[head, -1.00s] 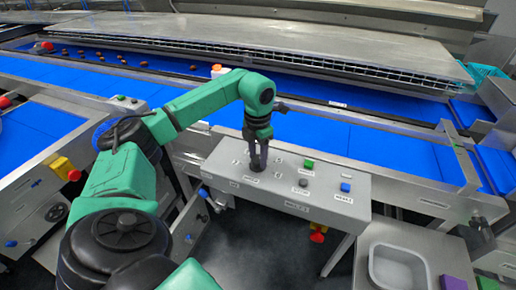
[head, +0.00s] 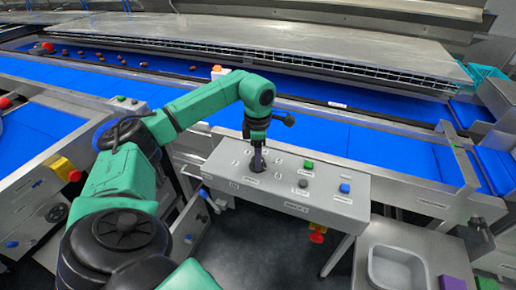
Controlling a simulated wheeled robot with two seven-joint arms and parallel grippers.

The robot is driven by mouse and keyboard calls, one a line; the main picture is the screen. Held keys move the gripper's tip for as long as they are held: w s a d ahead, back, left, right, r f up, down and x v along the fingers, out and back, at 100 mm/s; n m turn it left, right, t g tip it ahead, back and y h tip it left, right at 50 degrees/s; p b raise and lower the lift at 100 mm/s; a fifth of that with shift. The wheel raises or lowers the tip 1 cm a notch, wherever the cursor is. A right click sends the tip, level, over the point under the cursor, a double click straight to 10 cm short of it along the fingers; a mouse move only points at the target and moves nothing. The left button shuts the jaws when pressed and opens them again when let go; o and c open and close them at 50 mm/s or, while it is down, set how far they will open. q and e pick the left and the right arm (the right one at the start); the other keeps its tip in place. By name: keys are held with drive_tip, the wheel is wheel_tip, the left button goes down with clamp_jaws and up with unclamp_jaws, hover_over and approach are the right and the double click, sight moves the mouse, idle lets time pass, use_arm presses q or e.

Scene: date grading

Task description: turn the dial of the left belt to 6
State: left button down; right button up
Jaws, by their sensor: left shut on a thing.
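The grey control box (head: 335,207) stands in front of the blue belt in the middle of the head view. My left gripper (head: 257,166) points down at the box's left part and is shut on the dark dial (head: 256,170). The fingers cover most of the dial, so its pointer cannot be read. Small marks lie around it on the box top, too small to read. My right gripper is not in view.
A green button (head: 309,164), a blue button (head: 345,188) and a dark button (head: 303,183) sit right of the dial. A red-and-yellow emergency stop (head: 317,235) hangs below. A grey tray (head: 398,268) stands at the lower right.

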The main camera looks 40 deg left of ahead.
use_arm(q)
drive_tip(key=shift+r, duration=0.15)
drive_tip(key=shift+c, duration=1.7)
unclamp_jaws()
drive_tip(key=shift+r, duration=0.3)
wheel_tip(320, 180, up, 14)
drive_tip(key=p, duration=0.2)
drive_tip(key=shift+a+f, duration=0.1)
